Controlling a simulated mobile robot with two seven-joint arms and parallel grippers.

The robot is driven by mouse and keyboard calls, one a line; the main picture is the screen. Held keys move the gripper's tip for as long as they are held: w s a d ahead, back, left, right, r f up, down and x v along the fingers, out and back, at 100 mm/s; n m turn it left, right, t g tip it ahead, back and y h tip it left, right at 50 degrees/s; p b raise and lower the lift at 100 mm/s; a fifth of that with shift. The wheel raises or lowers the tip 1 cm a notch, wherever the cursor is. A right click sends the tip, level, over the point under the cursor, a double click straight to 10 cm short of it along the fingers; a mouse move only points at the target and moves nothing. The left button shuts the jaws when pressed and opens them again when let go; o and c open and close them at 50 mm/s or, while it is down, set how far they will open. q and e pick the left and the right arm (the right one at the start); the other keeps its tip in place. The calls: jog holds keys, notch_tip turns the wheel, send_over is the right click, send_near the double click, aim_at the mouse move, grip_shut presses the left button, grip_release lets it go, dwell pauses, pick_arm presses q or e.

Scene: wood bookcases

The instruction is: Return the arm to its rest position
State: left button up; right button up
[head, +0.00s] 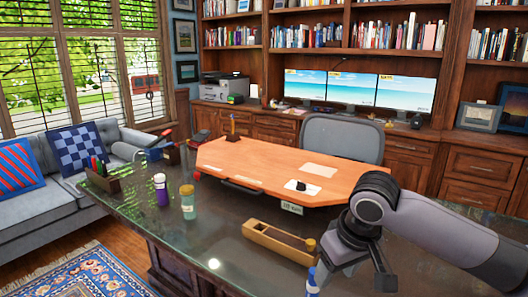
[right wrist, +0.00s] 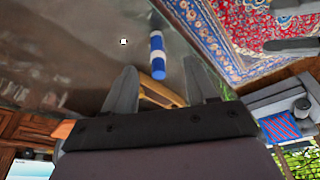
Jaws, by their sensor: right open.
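My right arm (head: 430,225) reaches in from the right side of the head view, bent at a grey joint above the dark desk. My right gripper (head: 352,272) hangs downward over the front right of the desk. In the right wrist view, my right gripper (right wrist: 160,85) has its two grey fingers spread apart with nothing held between them.
The dark glossy desk (head: 235,240) holds a wooden box (head: 275,242), a purple bottle (head: 161,190), a jar (head: 188,203) and a pen holder (head: 103,180). A blue-and-white bottle (head: 312,283) stands near my right gripper. An orange-brown desktop panel (head: 265,165) lies behind.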

jog(key=s+a+f+t+y, duration=0.2)
jog(key=a+f+y, duration=0.15)
jog(key=f, duration=0.45)
jog(key=s+a+f+t+y, duration=0.1)
jog(key=s+a+f+y, duration=0.2)
jog(key=a+f, duration=0.3)
pick_arm(q)
jog(key=s+a+f+n+t+y, duration=0.1)
jog(key=s+a+f+n+y, duration=0.6)
jog(key=s+a+f, duration=0.8)
notch_tip(320, 180, down, 4)
jog(key=shift+s+a+r+n+t+y, duration=0.1)
jog(key=shift+s+a+n+t+y, duration=0.15)
jog(key=shift+y, duration=0.35)
pick_arm(e)
jog(key=s+d+f+m+t+h, duration=0.2)
jog(key=s+d+f+t+h, duration=0.2)
jog(key=s+d+f, duration=0.9)
jog(key=s+d+h, duration=0.1)
jog(key=s+d, duration=0.2)
pick_arm(q)
jog(key=shift+w, duration=0.1)
pick_arm(e)
jog(key=shift+f+h, duration=0.1)
jog(key=shift+h, duration=0.15)
